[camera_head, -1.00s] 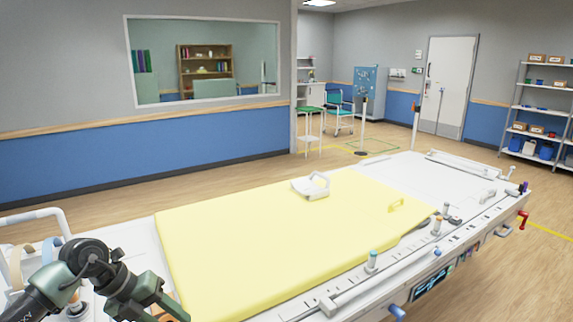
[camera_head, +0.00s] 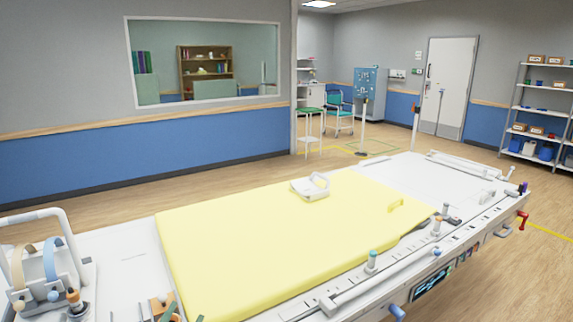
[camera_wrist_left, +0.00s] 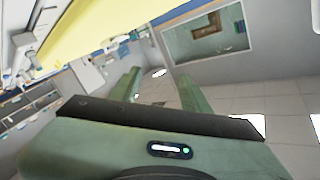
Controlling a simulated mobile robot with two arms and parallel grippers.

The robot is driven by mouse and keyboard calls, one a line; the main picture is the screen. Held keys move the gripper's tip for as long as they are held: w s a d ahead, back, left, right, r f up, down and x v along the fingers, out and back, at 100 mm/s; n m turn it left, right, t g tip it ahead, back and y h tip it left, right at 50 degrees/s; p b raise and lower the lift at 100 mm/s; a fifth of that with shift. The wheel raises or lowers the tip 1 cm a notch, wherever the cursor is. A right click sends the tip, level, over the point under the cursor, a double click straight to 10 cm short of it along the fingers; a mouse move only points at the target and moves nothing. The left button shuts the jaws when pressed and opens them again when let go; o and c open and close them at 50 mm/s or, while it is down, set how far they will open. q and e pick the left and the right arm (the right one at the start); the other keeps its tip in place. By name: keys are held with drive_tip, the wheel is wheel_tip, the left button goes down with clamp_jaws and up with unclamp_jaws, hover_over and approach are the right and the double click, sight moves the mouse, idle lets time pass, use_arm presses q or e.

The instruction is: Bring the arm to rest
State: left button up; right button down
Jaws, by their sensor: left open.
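My left gripper (camera_wrist_left: 158,76) shows in the left wrist view, its two green fingers apart with nothing between them. The yellow pad and the wall window show beyond the fingers, in a tilted view. In the head view the left arm is out of the picture. Small green and brown pieces (camera_head: 160,308) show at its bottom edge; I cannot tell whether they belong to the gripper. My right gripper is in neither view.
A white bed-like table (camera_head: 120,262) carries a yellow pad (camera_head: 260,250) with a white handled piece (camera_head: 311,187) on it. A white stand (camera_head: 45,262) with coloured loops is at the left end. Several knobs line the front rail. Open floor lies behind.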

use_arm(q)
drive_tip(key=s+a+f+n+g+y, duration=0.15)
drive_tip(key=s+f+n+g, duration=0.4)
drive_tip(key=s+f, duration=0.7)
drive_tip(key=s+d+f+m+g+h, duration=0.1)
drive_tip(key=s+f+g, duration=0.25)
drive_tip(key=s, duration=0.35)
drive_tip(key=s+d+f+g+h, duration=0.1)
drive_tip(key=s+f+g, duration=0.2)
drive_tip(key=s+g, duration=0.3)
drive_tip(key=s+f, duration=0.3)
drive_tip(key=f, duration=2.5)
drive_tip(key=s+a+f+g+b, duration=0.1)
drive_tip(key=s+a+f, duration=0.2)
drive_tip(key=s+f, duration=1.2)
drive_tip(key=shift+s+f, duration=0.4)
drive_tip(key=shift+s, duration=0.45)
drive_tip(key=shift+a+m+y, duration=0.1)
drive_tip(key=shift+m+y, duration=0.15)
